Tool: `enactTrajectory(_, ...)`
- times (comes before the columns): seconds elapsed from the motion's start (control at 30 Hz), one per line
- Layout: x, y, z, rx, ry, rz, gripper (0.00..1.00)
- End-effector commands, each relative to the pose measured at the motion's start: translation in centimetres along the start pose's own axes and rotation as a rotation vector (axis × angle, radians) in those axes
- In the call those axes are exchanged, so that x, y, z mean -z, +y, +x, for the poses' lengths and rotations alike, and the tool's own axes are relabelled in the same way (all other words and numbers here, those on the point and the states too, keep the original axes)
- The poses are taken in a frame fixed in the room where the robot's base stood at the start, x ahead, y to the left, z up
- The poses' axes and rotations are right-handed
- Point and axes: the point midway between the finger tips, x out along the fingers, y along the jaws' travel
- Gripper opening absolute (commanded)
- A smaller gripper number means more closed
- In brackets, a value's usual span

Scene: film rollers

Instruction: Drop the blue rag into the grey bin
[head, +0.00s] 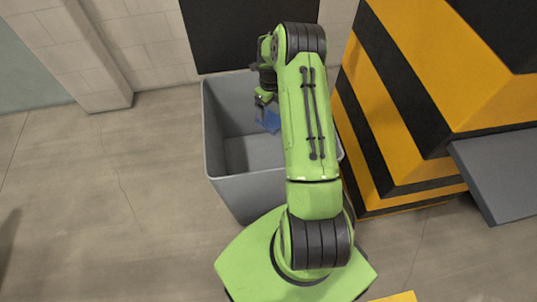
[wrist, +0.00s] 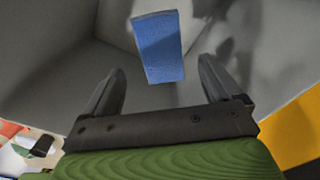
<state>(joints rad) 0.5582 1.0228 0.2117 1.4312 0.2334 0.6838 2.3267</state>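The grey bin (head: 226,186) stands on the floor in front of my base, its open top facing up. My gripper (head: 263,98) is over the bin's opening, with my arm covering the bin's right part. In the wrist view my gripper (wrist: 162,68) has its two fingers spread apart with nothing clamped between them. The blue rag (head: 268,121) shows within the bin's opening, below my gripper. In the wrist view the blue rag (wrist: 160,45) is beyond the fingertips, clear of both, against the bin's grey inside walls. I cannot tell whether it is in the air or touching the bin.
A large block with yellow and black stripes (head: 385,130) stands close on the right of the bin. A dark panel (head: 240,35) and pale tiled wall (head: 145,45) are behind it. The floor (head: 100,190) to the left is clear.

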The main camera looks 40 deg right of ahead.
Motion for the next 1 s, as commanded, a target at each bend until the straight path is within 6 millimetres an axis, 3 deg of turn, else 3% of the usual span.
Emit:
enactTrajectory(0.27, 0.0, 0.0, -0.1, 0.000, 0.000, 0.000, 1.00)
enactTrajectory(0.37, 0.0, 0.0, -1.2, 0.001, -0.001, 0.000, 1.00)
enactTrajectory(0.8, 0.0, -0.1, -13.1, 0.002, -0.002, 0.000, 1.00)
enactTrajectory(1.0, 0.0, 0.0, -15.7, 0.000, 0.000, 0.001, 1.00)
